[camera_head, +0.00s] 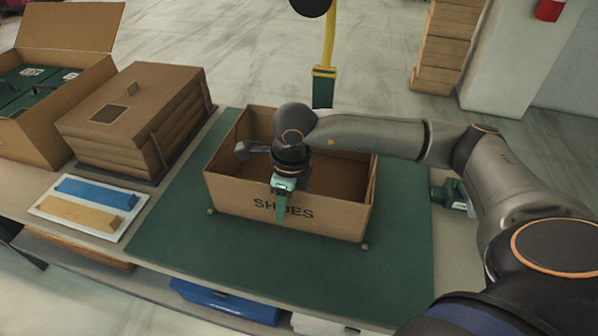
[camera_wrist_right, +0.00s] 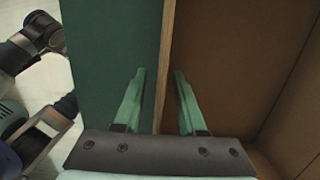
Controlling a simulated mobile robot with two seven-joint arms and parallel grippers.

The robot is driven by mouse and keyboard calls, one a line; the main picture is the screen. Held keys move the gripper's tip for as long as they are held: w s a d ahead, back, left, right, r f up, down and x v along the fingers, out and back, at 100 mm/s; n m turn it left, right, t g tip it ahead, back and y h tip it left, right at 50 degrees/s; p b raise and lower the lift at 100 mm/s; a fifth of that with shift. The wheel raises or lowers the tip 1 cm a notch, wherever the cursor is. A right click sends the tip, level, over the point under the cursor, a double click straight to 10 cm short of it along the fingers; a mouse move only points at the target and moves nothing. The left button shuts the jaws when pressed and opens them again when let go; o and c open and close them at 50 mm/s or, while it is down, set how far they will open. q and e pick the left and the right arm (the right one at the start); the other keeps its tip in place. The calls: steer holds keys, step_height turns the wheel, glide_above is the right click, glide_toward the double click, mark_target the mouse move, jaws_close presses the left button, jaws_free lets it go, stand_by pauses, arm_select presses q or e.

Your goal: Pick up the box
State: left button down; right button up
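The open, empty-looking cardboard box (camera_head: 338,218) marked SHOES sits upright on the green mat (camera_head: 200,245). My right gripper (camera_head: 283,196) reaches down over its front wall, near the middle. In the right wrist view the gripper (camera_wrist_right: 158,95) is open. Its two green fingers stand on either side of the box wall (camera_wrist_right: 167,60), one over the green mat and one over the brown inside, with visible gaps to the wall. In the head view the inner finger is hidden.
Stacked brown cardboard (camera_head: 135,115) and an open carton (camera_head: 50,130) with dark green boxes stand at the left. A white tray (camera_head: 88,215) holds a blue and a tan piece. A blue bin (camera_head: 225,303) sits below the table. The mat's front is clear.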

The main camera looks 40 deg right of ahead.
steer(key=shift+c, duration=0.3)
jaws_close()
stand_by(1.0)
